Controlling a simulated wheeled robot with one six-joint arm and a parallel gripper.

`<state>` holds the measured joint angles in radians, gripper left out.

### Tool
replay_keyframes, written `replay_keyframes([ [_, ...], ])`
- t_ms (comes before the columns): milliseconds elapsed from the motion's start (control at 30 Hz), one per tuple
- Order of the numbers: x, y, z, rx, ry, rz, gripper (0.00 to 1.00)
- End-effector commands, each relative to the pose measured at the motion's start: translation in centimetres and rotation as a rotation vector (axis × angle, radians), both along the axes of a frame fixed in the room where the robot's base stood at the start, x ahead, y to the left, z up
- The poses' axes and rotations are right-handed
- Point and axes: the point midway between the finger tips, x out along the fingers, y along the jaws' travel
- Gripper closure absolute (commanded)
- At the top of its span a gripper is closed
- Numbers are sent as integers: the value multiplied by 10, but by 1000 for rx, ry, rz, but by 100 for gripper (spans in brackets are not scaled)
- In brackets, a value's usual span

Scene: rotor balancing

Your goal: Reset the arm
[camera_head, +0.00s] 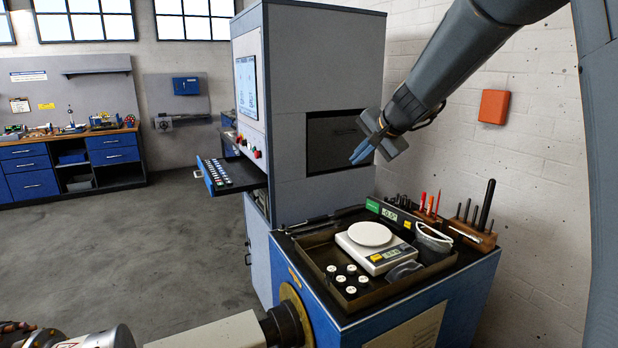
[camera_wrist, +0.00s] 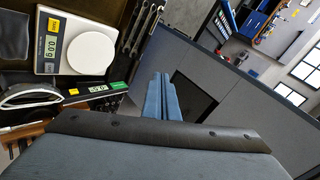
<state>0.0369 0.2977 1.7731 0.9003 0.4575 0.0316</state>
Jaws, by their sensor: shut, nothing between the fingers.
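My gripper (camera_head: 362,153) is at the end of my dark grey arm, which reaches in from the upper right in the head view. It hangs in the air above the blue cart, in front of the grey machine cabinet (camera_head: 322,60). Its blue fingers lie together in the wrist view (camera_wrist: 161,98), with nothing between them. The fingers touch nothing that I can see.
Below my gripper, a tray (camera_head: 335,300) on the cart holds a white scale (camera_head: 375,248) and several white-topped weights (camera_head: 348,279). A wooden tool block (camera_head: 472,236) stands at the right. An open drawer (camera_head: 232,174) juts from the cabinet. The floor at left is clear.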

Motion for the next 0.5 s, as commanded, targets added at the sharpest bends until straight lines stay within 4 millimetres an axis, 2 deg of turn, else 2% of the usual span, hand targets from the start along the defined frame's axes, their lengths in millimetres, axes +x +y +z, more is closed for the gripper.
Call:
replay_keyframes([
  [33, -25, -2, -21, -57, 35, 31, 100],
  [100, -63, -8, -51, -151, 84, 87, 100],
  [167, -97, -14, -76, -229, 125, 139, 100],
  [300, -176, -28, -125, -396, 211, 274, 100],
  [400, -225, -37, -151, -489, 258, 365, 100],
  [500, -265, -44, -171, -561, 294, 445, 100],
])
